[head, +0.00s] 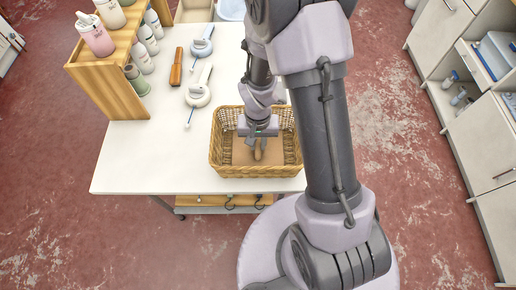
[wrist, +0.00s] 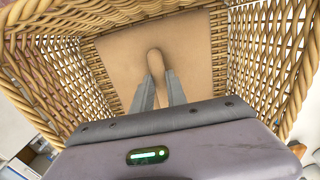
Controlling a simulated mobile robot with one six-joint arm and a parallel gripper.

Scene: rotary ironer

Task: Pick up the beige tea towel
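The beige tea towel (head: 243,154) lies flat in the bottom of a wicker basket (head: 229,171) on the white table. It fills much of the wrist view's upper middle (wrist: 195,50), with a raised rounded fold at its centre. My gripper (head: 259,150) reaches down into the basket. In the wrist view its two grey fingers (wrist: 161,88) lie along either side of the raised fold and appear shut on it. The rest of the towel is still spread on the basket floor. My gripper hides part of the towel.
The basket walls stand close around my gripper. Left on the table (head: 130,165) are two white-and-grey handheld tools (head: 198,93), a brown-handled item (head: 176,67) and a wooden shelf (head: 112,85) with bottles. The table's front left is clear. White cabinets (head: 480,130) stand at the right.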

